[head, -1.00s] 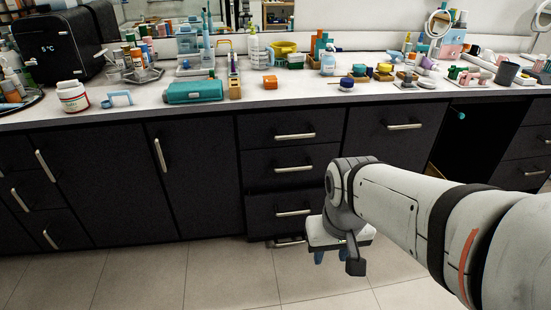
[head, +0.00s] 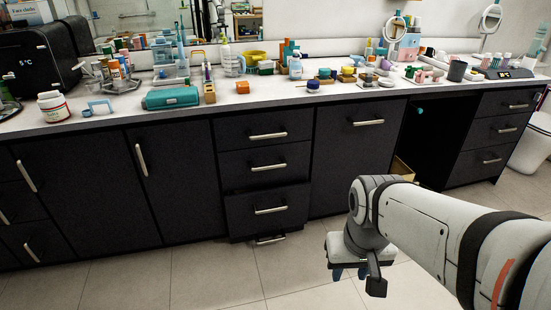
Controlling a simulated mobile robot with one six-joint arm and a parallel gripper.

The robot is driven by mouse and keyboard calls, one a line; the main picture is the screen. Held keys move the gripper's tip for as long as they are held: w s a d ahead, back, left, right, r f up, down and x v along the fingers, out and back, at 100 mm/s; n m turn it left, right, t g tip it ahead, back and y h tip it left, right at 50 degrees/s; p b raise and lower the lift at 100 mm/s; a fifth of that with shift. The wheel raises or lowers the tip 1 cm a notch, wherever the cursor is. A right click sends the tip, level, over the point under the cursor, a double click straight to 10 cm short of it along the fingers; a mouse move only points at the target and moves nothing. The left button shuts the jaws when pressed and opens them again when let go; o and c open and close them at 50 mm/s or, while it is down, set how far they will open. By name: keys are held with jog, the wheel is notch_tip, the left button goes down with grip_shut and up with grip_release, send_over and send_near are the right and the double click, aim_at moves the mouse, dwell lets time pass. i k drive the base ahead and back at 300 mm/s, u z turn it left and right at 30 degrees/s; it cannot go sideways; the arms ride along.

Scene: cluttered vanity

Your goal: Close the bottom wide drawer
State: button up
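A stack of dark drawers with horizontal metal handles is in the middle of the vanity. The lower drawer (head: 245,212) stands out a little from the drawers above it, with a dark gap along its top edge. Another handle (head: 270,239) shows just below it, close to the floor; the front behind that handle is mostly hidden. My gripper (head: 349,273) points down over the floor, right of the stack and apart from it. Its two bluish fingertips are spread, with nothing seen between them.
A wide dark front (head: 340,160) is right of the stack, then an open dark recess with a tan panel edge (head: 403,170). The countertop (head: 130,118) is crowded with bottles and boxes. The tiled floor (head: 215,280) before the drawers is clear.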

aim_at(261, 188)
jog(key=z, duration=0.05)
jog(key=i, duration=1)
jog(key=z, duration=0.05)
